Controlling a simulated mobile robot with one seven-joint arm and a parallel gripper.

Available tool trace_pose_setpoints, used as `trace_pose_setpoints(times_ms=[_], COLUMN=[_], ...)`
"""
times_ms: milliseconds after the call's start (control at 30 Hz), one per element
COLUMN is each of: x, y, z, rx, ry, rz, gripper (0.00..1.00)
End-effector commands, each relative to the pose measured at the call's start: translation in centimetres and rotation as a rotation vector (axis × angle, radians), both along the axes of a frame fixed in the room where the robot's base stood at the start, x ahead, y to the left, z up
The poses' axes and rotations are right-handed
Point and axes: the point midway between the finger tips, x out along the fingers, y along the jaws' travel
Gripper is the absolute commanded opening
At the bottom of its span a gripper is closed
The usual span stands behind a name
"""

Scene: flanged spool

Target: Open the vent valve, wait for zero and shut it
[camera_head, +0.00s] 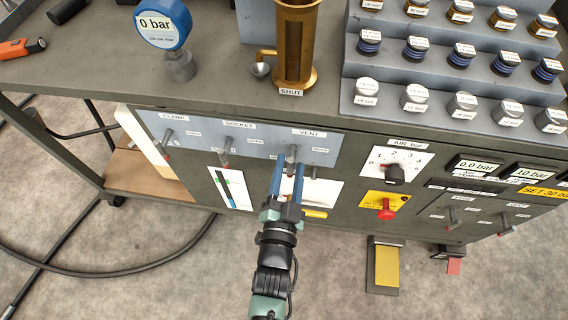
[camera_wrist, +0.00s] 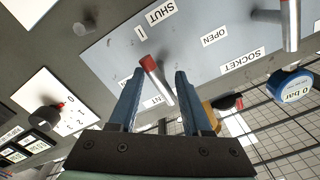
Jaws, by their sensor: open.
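The vent valve lever (camera_head: 291,152) stands on the grey-blue panel under the VENT label. In the wrist view the vent lever (camera_wrist: 157,80) shows a red tip and a grey shaft, and SHUT and OPEN labels sit near it. My gripper (camera_head: 288,165) is at this lever; in the wrist view its two blue fingers (camera_wrist: 159,72) are spread, with the lever between them in the picture. I see gaps on both sides, so it looks ungripped. The fingers hide part of the VENT label. The round blue gauge (camera_head: 157,25) on the bench reads 0 bar.
The socket lever (camera_head: 226,148) and clamp lever (camera_head: 167,138) stand left of the vent lever. A black selector knob (camera_head: 394,174) and a red knob (camera_head: 386,210) are to the right. A display (camera_head: 474,167) reads 0.0 bar. A brass cylinder (camera_head: 296,50) stands above, on the bench.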

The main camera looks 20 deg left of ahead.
Motion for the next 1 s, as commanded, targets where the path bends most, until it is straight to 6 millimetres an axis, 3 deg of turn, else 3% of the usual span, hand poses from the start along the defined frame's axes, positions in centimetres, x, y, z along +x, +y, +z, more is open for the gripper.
trace_pose_setpoints(times_ms=[300,500,700,1000], x=[-6.4,-9.5,-10.8,-11.0], y=[-1.8,-2.7,-3.1,-3.1], z=[0.0,0.0,0.1,0.1], rx=[0.001,0.002,0.003,0.003], ry=[0.004,0.003,0.000,-0.001], rz=[0.001,0.000,0.001,0.000], gripper=[0.49,0.49,0.49,0.49])
